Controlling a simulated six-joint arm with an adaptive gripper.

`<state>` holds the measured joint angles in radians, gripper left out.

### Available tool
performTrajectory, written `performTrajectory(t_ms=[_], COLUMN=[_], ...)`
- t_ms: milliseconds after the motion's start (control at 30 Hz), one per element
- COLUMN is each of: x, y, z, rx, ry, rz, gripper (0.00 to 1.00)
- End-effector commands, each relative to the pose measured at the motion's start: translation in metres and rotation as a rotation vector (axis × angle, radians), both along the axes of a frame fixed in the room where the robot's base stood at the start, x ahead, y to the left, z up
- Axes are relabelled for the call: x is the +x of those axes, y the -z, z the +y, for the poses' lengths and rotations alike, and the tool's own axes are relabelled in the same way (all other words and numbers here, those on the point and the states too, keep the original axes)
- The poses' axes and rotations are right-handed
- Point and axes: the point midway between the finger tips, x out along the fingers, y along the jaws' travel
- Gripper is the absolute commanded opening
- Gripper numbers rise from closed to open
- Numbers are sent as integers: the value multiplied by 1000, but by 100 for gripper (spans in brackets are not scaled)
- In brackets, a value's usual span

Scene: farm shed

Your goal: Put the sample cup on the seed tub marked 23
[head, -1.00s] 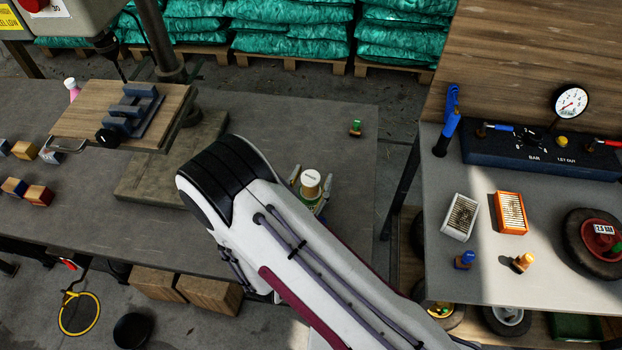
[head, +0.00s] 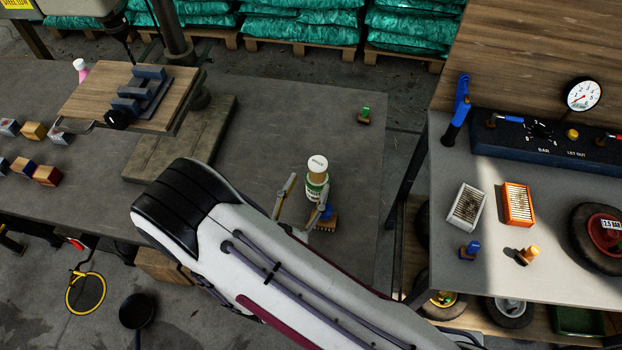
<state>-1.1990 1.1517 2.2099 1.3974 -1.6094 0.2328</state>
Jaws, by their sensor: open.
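The sample cup (head: 317,164), cream with a pale top, stands upright on a white and green seed tub (head: 316,188) on the grey bench. The number on the tub cannot be read. My gripper (head: 310,184) is open, its two fingers spread at the near side of the tub, apart from the cup. Whether a finger touches the tub cannot be told. My arm hides the bench below.
A green-handled one (head: 364,116) is at the bench's far right. A wooden board (head: 130,95) with grey-blue blocks is at left. Bare bench lies behind the tub.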

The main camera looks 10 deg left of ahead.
Motion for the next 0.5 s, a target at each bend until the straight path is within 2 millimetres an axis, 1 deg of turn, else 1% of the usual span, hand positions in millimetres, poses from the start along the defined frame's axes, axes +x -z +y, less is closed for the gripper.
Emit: performTrajectory(t_ms=[33, 233, 500], x=[-6, -24, -41], y=[0, 0, 0], z=[2, 5, 8], rx=[-1, -1, 0], ry=[-4, -3, -1], rz=[0, 1, 0], gripper=[47, 47, 47])
